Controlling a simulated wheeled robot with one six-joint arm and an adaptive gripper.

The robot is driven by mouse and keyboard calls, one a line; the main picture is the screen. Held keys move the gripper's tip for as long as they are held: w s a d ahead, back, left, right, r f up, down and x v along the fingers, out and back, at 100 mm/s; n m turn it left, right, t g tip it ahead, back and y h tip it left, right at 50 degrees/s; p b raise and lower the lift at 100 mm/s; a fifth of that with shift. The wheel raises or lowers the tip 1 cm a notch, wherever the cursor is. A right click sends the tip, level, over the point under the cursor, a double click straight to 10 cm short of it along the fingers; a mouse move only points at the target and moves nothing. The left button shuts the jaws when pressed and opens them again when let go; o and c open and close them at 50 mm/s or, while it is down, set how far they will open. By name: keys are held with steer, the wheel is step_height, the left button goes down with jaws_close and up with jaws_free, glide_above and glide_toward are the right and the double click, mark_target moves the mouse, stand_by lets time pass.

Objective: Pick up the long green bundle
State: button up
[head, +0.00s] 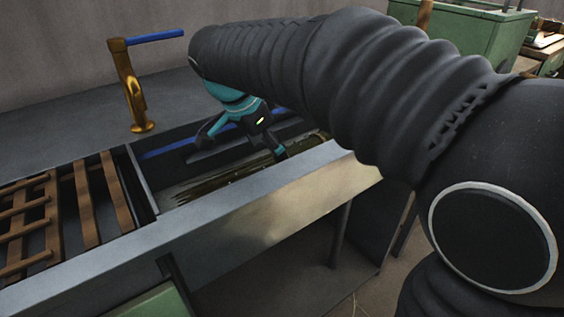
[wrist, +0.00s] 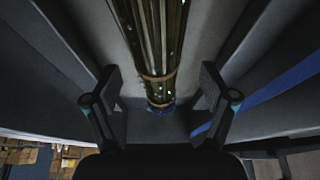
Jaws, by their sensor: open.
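The long green bundle (head: 228,177) lies in the grey metal trough of the bench, partly hidden behind my arm in the head view. In the wrist view the bundle (wrist: 155,45) runs from the top edge down to its tied end, with a light band around it and a blue patch at the tip. My gripper (head: 240,143) is over the trough. In the wrist view my gripper (wrist: 160,88) is open, with one finger on each side of the bundle's near end. I cannot tell how far above it the fingers are.
The trough's front wall (head: 250,195) and a blue strip (head: 190,146) along its back side bound the bundle. A brass post with a blue handle (head: 132,90) stands behind. Wooden slats (head: 85,200) lie at the left. A green machine (head: 465,35) stands back right.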

steer(key=x, duration=0.5)
steer(key=shift+s+d, duration=0.2)
steer(key=c, duration=1.3)
